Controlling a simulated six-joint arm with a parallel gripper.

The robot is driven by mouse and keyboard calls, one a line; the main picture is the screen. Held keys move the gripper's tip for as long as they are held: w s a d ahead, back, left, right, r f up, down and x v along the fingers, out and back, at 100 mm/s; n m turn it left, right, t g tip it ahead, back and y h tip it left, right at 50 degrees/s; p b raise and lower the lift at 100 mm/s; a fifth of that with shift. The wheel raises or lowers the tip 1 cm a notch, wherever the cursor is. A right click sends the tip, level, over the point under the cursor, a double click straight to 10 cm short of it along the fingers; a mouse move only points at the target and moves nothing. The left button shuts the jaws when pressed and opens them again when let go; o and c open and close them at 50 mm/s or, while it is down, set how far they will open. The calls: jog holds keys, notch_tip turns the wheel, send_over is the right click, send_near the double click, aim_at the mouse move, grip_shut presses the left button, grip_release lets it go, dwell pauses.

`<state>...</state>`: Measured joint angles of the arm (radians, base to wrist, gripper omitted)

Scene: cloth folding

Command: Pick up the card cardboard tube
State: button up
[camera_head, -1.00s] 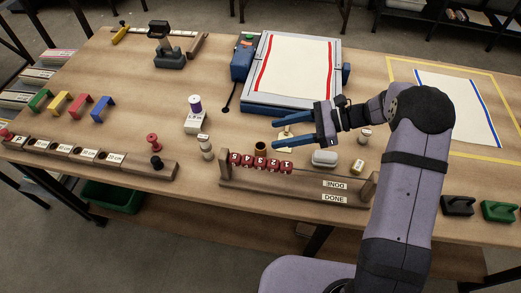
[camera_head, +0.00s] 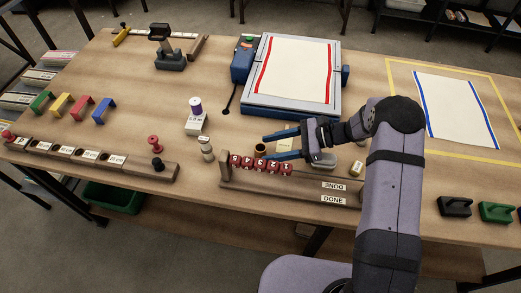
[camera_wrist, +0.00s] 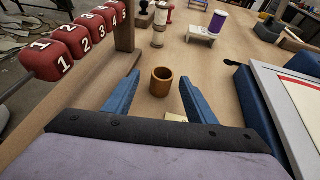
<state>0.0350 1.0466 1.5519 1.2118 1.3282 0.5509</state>
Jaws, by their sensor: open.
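The cardboard tube (camera_head: 260,150) is a short brown hollow cylinder standing upright on the wooden table. It also shows in the wrist view (camera_wrist: 161,83), just beyond and between the fingertips. My gripper (camera_head: 282,145) is open with two blue fingers pointing left toward the tube. In the wrist view the fingers of my gripper (camera_wrist: 158,84) stand apart, one on each side of the tube's line, with nothing between them.
A wooden rack with red numbered dice (camera_head: 262,164) stands close in front of the tube. A press holding a cloth (camera_head: 298,68) lies behind. A whitish peg (camera_head: 206,148) and a purple spool (camera_head: 195,105) stand to the left. A pale card (camera_head: 285,145) lies by the fingers.

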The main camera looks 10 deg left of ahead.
aim_at(259, 149)
jog(key=shift+p+x, duration=0.75)
jog(key=shift+x, duration=1.5)
jog(key=shift+w, duration=0.15)
jog(key=shift+r, duration=0.1)
jog(key=shift+c, duration=0.2)
jog(key=c, duration=1.1)
